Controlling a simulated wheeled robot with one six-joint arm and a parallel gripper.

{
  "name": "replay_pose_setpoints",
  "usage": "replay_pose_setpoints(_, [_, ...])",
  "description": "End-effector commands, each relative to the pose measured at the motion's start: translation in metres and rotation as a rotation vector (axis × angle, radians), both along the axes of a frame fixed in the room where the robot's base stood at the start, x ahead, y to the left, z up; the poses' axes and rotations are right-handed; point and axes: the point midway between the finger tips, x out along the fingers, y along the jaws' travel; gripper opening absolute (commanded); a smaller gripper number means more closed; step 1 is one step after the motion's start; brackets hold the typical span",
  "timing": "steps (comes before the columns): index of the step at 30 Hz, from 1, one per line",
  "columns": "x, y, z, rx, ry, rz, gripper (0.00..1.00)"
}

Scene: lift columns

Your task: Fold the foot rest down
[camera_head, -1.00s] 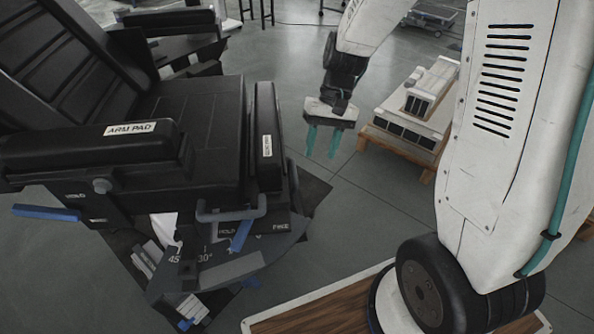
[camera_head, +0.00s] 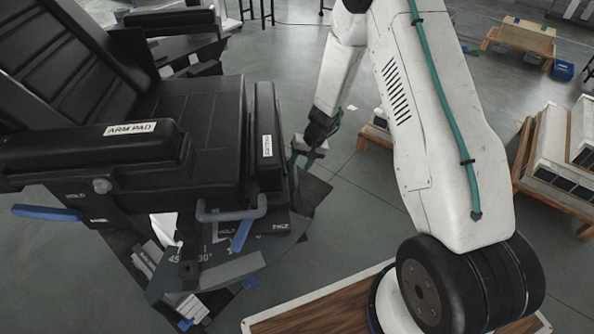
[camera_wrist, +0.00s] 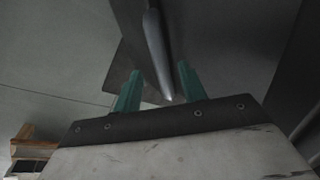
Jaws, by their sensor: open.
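The foot rest (camera_head: 266,135) is a narrow black padded panel with a white label. It stands upright along the seat's front edge in the head view. My gripper (camera_head: 293,160) is just right of it, low beside its outer face, with the teal fingers partly hidden. In the wrist view my gripper (camera_wrist: 159,72) is open, with its two teal fingers apart. A grey rounded bar (camera_wrist: 157,48) runs into the space between them. Whether either finger touches the bar, I cannot tell.
The black chair has an arm pad (camera_head: 100,145), a blue lever (camera_head: 45,212) and a grey handle (camera_head: 232,212) near its base. Pallets with white boxes (camera_head: 550,145) stand on the right. Open grey floor (camera_head: 350,215) lies between chair and pallets.

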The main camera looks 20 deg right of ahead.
Motion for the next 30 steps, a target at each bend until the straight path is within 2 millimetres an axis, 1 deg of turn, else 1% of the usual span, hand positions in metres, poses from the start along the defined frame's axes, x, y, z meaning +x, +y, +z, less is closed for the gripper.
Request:
replay_pose_setpoints(1, [0.000, 0.003, -0.009, 0.001, 0.003, 0.001, 0.41])
replay_pose_setpoints(3, [0.001, 0.006, -0.018, -0.001, 0.001, 0.000, 0.41])
replay_pose_setpoints(7, [0.003, 0.012, -0.031, 0.000, 0.001, 0.001, 0.41])
replay_pose_setpoints(12, [0.003, 0.014, -0.037, 0.000, 0.001, 0.000, 0.41])
replay_pose_setpoints(18, [0.003, 0.014, -0.037, 0.000, 0.001, 0.000, 0.41])
replay_pose_setpoints(20, [0.003, 0.014, -0.037, 0.000, 0.001, 0.000, 0.25])
replay_pose_setpoints(21, [0.003, 0.014, -0.037, 0.000, 0.001, 0.000, 0.14])
replay_pose_setpoints(22, [0.003, 0.014, -0.037, 0.000, 0.001, 0.000, 0.05])
replay_pose_setpoints(23, [0.003, 0.014, -0.037, 0.000, 0.001, 0.000, 0.00])
replay_pose_setpoints(30, [0.003, 0.010, -0.037, 0.007, -0.001, -0.003, 0.00])
